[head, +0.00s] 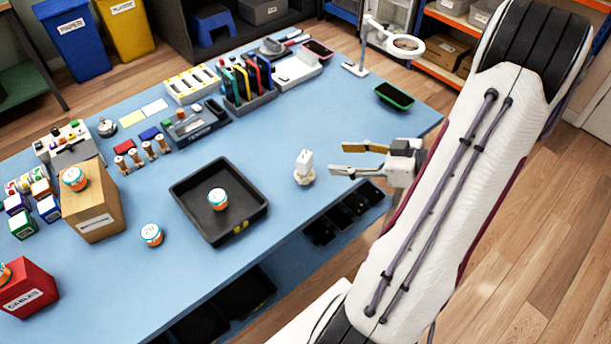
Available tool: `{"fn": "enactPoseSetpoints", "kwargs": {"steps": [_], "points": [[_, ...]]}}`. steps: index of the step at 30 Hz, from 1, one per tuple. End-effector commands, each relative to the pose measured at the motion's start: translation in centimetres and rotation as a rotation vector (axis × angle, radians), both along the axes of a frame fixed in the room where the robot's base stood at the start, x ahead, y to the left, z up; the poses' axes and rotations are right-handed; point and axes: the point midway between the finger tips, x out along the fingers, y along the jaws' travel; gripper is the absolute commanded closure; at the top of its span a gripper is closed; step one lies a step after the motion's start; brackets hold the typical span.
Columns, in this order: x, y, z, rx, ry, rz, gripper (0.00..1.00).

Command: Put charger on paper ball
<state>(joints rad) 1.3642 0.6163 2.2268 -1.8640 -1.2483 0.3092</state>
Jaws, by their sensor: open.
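A small white block that looks like the charger (305,159) stands upright near the front edge of the blue table. Under it is a pale, crumpled-looking lump that looks like the paper ball (304,178). The charger appears to rest on it, slightly tilted; the contact is too small to see clearly. My gripper (338,159) is just to the right of them with its two fingers apart, pointing left. There is a visible gap between the fingertips and the charger. Nothing is between the fingers.
A black tray (187,197) holding an orange-and-white roll (217,198) lies to the left. Another such roll (151,234) is on the table. A cardboard box (93,213) is far left. The table between charger and phone is clear.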

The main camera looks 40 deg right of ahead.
Motion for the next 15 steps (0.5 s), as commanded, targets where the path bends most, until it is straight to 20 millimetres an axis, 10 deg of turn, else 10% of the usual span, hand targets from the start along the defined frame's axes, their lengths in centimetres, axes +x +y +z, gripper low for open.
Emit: {"fn": "enactPoseSetpoints", "kwargs": {"steps": [15], "points": [[5.7, -2.5, 2.6, -0.258, 0.091, -0.116, 0.53]]}}
